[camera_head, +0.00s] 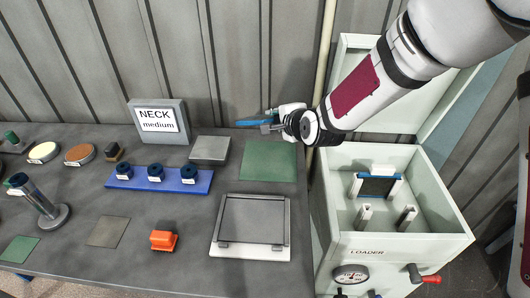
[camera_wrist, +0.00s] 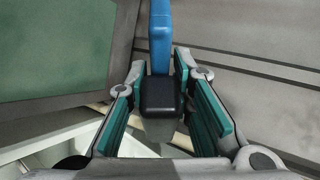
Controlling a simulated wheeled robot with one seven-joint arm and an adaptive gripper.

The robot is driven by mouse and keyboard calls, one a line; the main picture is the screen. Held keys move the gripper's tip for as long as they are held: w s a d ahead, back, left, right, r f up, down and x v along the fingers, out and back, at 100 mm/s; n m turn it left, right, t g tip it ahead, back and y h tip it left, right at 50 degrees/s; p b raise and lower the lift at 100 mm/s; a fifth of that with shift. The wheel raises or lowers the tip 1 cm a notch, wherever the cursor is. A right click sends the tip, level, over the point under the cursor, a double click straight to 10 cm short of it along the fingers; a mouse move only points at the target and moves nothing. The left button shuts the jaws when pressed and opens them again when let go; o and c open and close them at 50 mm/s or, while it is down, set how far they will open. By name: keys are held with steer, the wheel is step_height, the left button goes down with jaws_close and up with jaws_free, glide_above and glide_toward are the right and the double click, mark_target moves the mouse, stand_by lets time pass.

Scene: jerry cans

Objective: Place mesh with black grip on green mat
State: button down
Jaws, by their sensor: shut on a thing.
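My gripper (camera_head: 272,126) is shut on the black grip (camera_wrist: 160,97) of a blue-edged mesh (camera_wrist: 160,35). In the head view the mesh (camera_head: 254,122) shows edge-on as a thin blue strip, held above the far side of the table. Its mesh face cannot be made out. The green mat (camera_head: 269,161) lies bare on the table, nearer the camera than the gripper in the head view. In the wrist view the mat (camera_wrist: 50,45) fills the upper left, beside the mesh and apart from it.
The pale loader box (camera_head: 330,215) stands right of the table, with another blue-edged panel (camera_head: 380,186) inside. The NECK sign (camera_head: 158,120) stands behind, before the wall.

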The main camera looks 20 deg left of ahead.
steer(key=shift+f+b, duration=2.15)
steer(key=shift+f, duration=2.8)
steer(key=c, duration=1.5)
jaws_free()
steer(key=shift+c, duration=0.2)
steer(key=p+v, duration=0.4)
steer(key=v, duration=0.4)
